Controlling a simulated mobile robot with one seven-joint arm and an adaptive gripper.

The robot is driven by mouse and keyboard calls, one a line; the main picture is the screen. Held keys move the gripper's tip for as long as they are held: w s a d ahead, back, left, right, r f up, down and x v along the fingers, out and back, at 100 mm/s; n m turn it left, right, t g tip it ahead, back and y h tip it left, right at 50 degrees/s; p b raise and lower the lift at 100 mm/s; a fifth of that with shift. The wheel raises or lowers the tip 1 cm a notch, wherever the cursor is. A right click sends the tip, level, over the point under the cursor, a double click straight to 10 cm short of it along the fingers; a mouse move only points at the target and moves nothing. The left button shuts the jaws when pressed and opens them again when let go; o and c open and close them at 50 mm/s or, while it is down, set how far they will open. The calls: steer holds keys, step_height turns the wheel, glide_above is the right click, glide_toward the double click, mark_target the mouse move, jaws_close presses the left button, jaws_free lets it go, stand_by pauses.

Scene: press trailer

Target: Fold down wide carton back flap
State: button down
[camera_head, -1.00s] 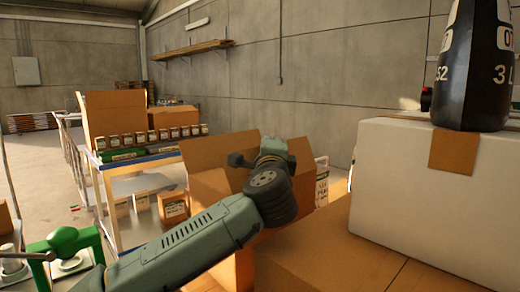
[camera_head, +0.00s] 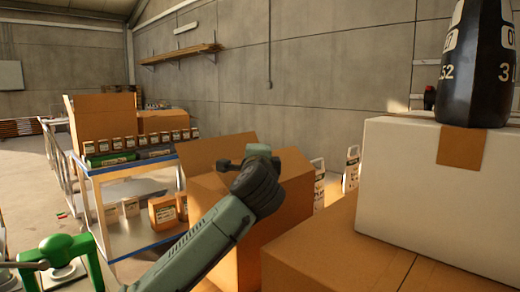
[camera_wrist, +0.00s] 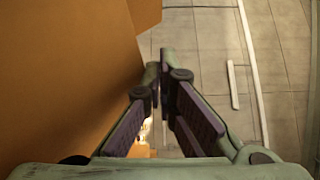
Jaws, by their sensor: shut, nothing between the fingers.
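The wide brown carton (camera_head: 288,228) stands in the middle of the head view, partly covered by my arm. One flap (camera_head: 200,152) stands raised at its far left. My wrist is in front of the carton's upper part, and my fingers cannot be made out there. In the wrist view my gripper (camera_wrist: 159,76) is shut and empty, its fingertips together. A brown cardboard face (camera_wrist: 65,70) fills the left of that view, beside the fingers. I cannot tell whether they touch it or which panel it is.
A large white box (camera_head: 430,190) with a dark bag (camera_head: 475,75) on top stands at the right on brown cartons (camera_head: 330,250). A blue-edged shelf table (camera_head: 110,170) with boxes stands at the left.

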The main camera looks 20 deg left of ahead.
steer(key=shift+w+a+f+n+g+p, duration=0.15)
steer(key=shift+a+f+n+g+p, duration=0.15)
steer(key=shift+n+g, duration=0.1)
stand_by(1.3)
steer(key=shift+r, duration=0.1)
